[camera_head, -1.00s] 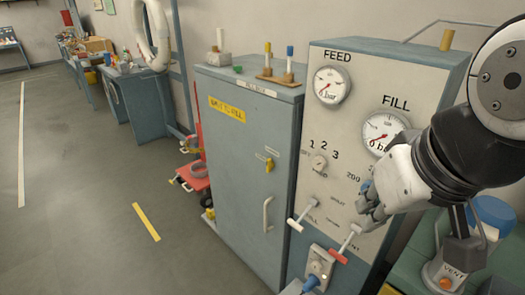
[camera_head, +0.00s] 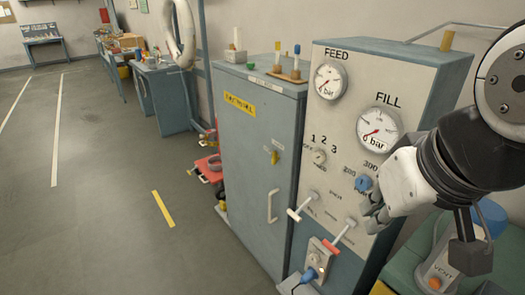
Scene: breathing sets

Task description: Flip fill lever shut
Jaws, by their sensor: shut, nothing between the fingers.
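The grey panel (camera_head: 312,185) carries a FEED gauge, a FILL gauge (camera_head: 379,129) and two levers low on its face. The left lever has a white grip (camera_head: 293,215) and sticks out down-left from the panel; small print beside it seems to end in "ILL". The right lever has a red grip (camera_head: 331,246) and points down-left in a similar way. My gripper (camera_head: 372,210) is shut and empty, in front of the panel's right part. It is right of and above the red lever, apart from both levers. Whether its fingers touch the panel cannot be told.
A blue knob (camera_head: 362,184) sits just left of my gripper. A selector knob (camera_head: 318,157) is above the levers, and a socket with a blue plug (camera_head: 309,275) below them. A grey-blue cabinet (camera_head: 245,165) stands left. A VENT box (camera_head: 440,270) is lower right. Floor at left is clear.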

